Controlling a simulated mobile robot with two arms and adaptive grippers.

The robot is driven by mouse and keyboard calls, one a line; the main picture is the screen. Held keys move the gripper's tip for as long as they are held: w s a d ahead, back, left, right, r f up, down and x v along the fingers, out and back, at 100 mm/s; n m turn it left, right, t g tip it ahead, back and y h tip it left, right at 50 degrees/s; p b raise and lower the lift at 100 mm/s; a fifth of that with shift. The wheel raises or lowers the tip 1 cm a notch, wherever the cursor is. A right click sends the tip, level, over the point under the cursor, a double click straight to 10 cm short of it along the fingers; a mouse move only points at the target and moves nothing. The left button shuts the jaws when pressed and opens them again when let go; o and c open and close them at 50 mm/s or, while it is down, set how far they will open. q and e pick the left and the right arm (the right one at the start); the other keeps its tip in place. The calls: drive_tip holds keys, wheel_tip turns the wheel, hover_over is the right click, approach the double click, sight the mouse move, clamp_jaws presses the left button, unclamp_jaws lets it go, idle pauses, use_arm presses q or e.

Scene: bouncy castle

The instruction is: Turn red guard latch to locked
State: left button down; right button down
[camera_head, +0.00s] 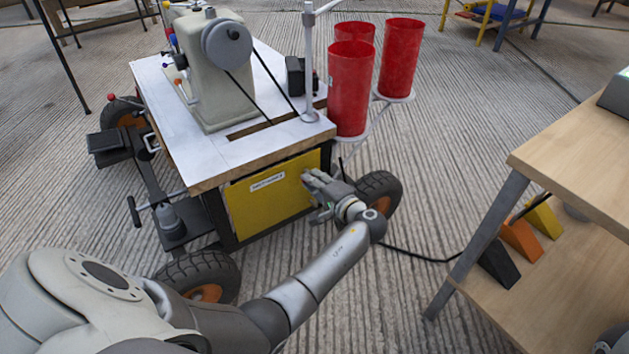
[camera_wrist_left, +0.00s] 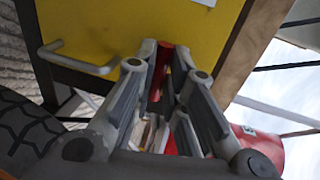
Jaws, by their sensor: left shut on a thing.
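The yellow guard panel (camera_head: 275,204) with a white label is on the side of the wheeled sewing machine table. My left gripper (camera_head: 311,184) is at the right end of this panel and covers the latch in the head view. In the left wrist view, the red latch (camera_wrist_left: 159,72) stands out from the yellow panel (camera_wrist_left: 105,22) between the fingertips of my left gripper (camera_wrist_left: 164,62). The gripper is shut on it. The latch's far end and any lock marking are hidden. My right gripper is not in view.
A metal handle (camera_wrist_left: 80,62) is beside the latch on the panel. Red cylinders (camera_head: 350,90) stand above at the table's right. Black tyres (camera_head: 381,192) flank the panel. A wooden workbench (camera_head: 585,150) is at the right. The ribbed floor between is mostly free, with a black cable.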

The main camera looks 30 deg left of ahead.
use_arm(q)
drive_tip(key=shift+a, duration=0.1)
drive_tip(key=c, duration=1.5)
unclamp_jaws()
drive_tip(key=v, duration=0.7)
drive_tip(key=shift+d, duration=0.3)
